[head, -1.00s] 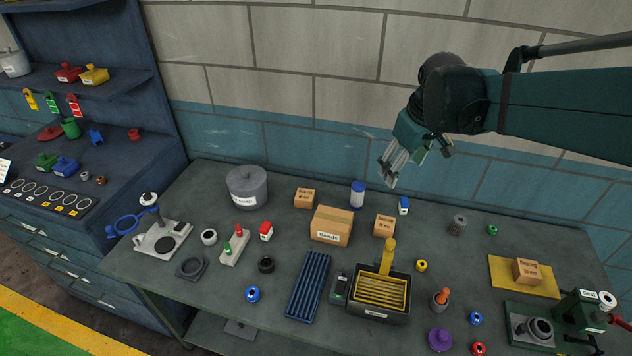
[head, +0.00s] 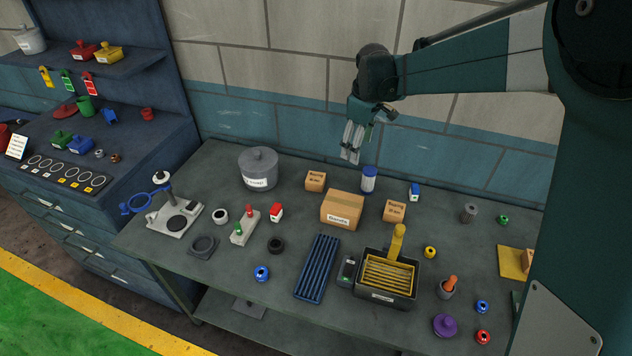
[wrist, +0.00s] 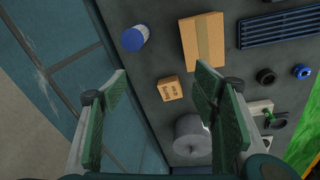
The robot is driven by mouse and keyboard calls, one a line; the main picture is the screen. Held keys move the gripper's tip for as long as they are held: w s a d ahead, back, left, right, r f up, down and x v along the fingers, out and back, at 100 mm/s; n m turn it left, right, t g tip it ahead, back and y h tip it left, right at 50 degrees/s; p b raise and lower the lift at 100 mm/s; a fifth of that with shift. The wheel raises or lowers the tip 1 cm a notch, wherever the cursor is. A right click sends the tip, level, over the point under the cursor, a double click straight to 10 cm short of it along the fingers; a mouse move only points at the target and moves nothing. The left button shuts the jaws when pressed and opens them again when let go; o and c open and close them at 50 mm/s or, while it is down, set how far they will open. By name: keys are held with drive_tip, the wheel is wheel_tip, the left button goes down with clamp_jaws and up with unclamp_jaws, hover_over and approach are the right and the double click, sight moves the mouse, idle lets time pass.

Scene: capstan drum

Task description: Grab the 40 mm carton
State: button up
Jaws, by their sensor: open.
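Small brown cartons stand on the bench: one (head: 316,181) at the back left of the large carton, one (head: 394,211) to its right, and one (head: 528,262) partly hidden by my arm at the right. Their size labels are too small for me to read, so I cannot tell which is the 40 mm one. My gripper (head: 350,157) is open and empty, above the back of the bench. In the wrist view a small carton (wrist: 169,88) shows between the spread fingers (wrist: 161,70), lower down and apart from them.
A large carton (head: 341,210) and a blue-capped bottle (head: 368,180) stand near the small cartons. A grey pot (head: 259,169) is to the left. A black tray (head: 384,297) and a blue ribbed rack (head: 317,267) lie in front. The wall is close behind.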

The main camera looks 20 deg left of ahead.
drive_tip(key=w+a+f+n, duration=0.2)
drive_tip(key=w+a+f, duration=0.1)
drive_tip(key=a+f, duration=0.45)
drive_tip(key=n+g, duration=0.1)
drive_tip(key=n, duration=0.2)
hover_over(316, 177)
drive_tip(key=shift+h, duration=0.3)
wheel_tip(316, 177, down, 8)
drive_tip(key=shift+r, duration=0.1)
drive_tip(key=shift+f, duration=1.35)
drive_tip(key=shift+f, duration=2.6)
drive_tip(key=c, duration=1.1)
